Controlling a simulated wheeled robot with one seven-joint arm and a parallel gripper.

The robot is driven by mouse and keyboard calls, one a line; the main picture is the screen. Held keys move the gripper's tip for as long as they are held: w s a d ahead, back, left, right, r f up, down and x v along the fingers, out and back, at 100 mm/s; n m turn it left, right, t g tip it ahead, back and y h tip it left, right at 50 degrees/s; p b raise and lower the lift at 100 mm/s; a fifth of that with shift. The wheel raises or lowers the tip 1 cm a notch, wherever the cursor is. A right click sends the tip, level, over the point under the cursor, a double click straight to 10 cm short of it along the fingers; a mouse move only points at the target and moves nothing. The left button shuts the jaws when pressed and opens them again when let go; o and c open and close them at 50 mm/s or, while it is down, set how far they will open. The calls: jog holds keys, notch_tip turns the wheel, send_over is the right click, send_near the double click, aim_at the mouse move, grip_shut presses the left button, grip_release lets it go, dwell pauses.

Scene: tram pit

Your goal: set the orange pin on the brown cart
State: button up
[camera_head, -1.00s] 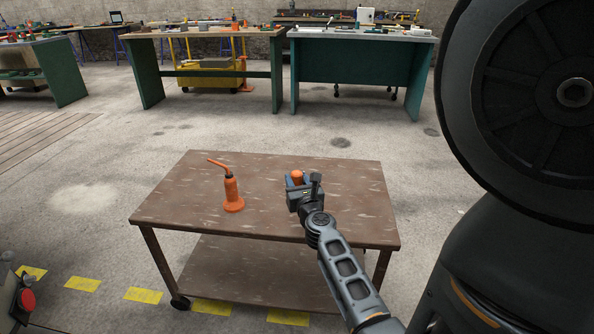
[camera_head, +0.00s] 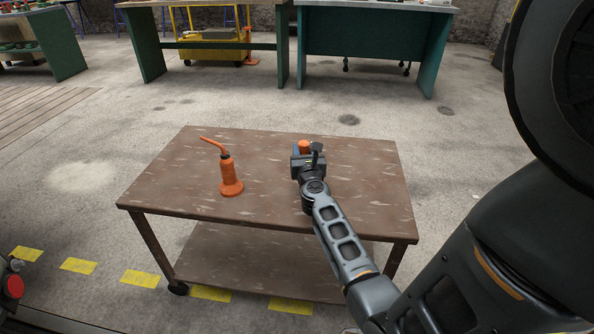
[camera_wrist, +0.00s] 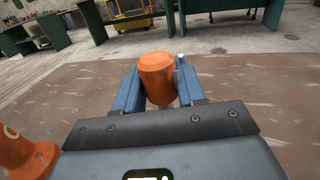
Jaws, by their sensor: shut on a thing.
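The orange pin (camera_wrist: 157,75) is between the two blue fingers of my gripper (camera_wrist: 158,92) in the wrist view, with its rounded top showing and its lower end hidden. In the head view the pin (camera_head: 304,146) shows as a small orange top at my gripper (camera_head: 306,156), which is shut on it. My gripper is over the brown cart (camera_head: 270,205), right of the middle of its top. Whether the pin touches the cart top cannot be told.
An orange oil can (camera_head: 230,177) with a bent spout stands on the cart, left of my gripper; its base (camera_wrist: 22,152) shows in the wrist view. The cart top around them is clear. Green workbenches (camera_head: 372,42) stand behind, across open floor.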

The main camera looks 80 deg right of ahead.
jog(key=shift+w+d+f+b, duration=0.1)
jog(key=shift+w+f+b, duration=0.05)
jog(key=shift+w+f, duration=0.3)
jog(key=shift+w+f+b, duration=0.15)
jog(key=shift+w+f, duration=0.05)
jog(key=shift+w, duration=0.35)
notch_tip(320, 180, down, 4)
jog(key=b, duration=0.3)
jog(key=shift+r, duration=0.1)
jog(key=o, duration=1.1)
